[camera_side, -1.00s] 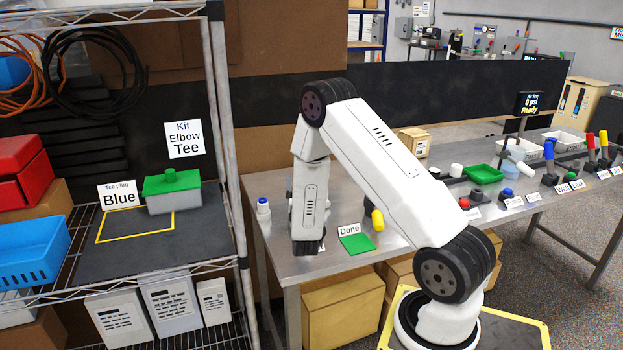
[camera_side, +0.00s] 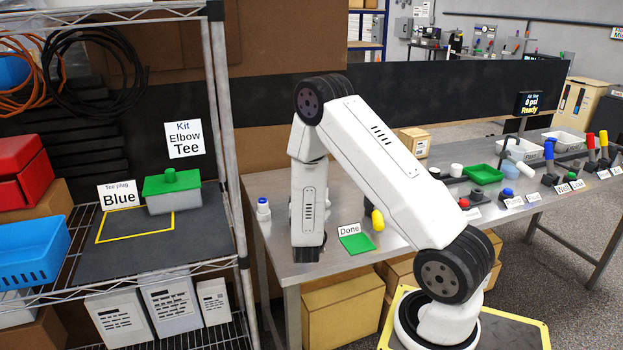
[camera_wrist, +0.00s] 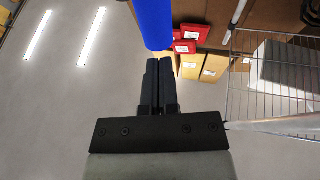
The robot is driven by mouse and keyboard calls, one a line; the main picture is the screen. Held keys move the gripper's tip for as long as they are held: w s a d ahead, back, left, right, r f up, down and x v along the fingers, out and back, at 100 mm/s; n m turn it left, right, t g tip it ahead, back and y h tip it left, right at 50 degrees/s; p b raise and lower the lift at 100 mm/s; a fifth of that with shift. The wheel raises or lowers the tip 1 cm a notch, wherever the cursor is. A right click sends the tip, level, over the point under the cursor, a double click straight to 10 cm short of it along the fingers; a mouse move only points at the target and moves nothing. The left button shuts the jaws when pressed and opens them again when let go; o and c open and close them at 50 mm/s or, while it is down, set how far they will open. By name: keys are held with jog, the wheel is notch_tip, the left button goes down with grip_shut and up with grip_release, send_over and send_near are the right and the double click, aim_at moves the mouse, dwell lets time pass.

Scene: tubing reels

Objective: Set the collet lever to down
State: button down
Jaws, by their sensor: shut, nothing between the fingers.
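My gripper (camera_wrist: 159,66) is shut and empty in the wrist view, its two dark fingers together. In the side view its dark end (camera_side: 308,253) hangs low over the near left part of the metal bench. A blue cylindrical thing (camera_wrist: 152,22) stands just beyond the fingertips in the wrist view; I cannot tell whether they touch. A yellow handle (camera_side: 377,220) shows beside my arm, its base hidden. Levers with blue (camera_side: 548,150), yellow (camera_side: 591,142) and red (camera_side: 603,138) handles stand farther right. I cannot tell which is the collet lever; the small labels are unreadable.
The bench (camera_side: 290,272) holds a green Done pad (camera_side: 356,243), a blue-capped bottle (camera_side: 263,209) left of my gripper and a green tray (camera_side: 483,174). A wire shelf (camera_side: 236,150) stands at left with a green-lidded box (camera_side: 173,195). A display (camera_side: 529,103) reads 0 psi Ready.

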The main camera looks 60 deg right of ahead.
notch_tip(320, 180, up, 18)
jog(key=w+d+f+n+y, duration=0.2)
jog(key=w+n+y, duration=0.1)
jog(key=w+y, duration=0.55)
jog(key=w+d+f+n+y, duration=0.3)
jog(key=w+y, duration=0.3)
jog(key=w, duration=0.6)
jog(key=s+d+r+n+g+y, duration=0.1)
jog(key=s+d+r+g+y, duration=0.1)
jog(key=s+g, duration=0.35)
jog(key=s+d+r+g+y, duration=0.1)
jog(key=s+r+g+y, duration=0.2)
jog(key=s+g, duration=0.25)
jog(key=shift+f, duration=2.55)
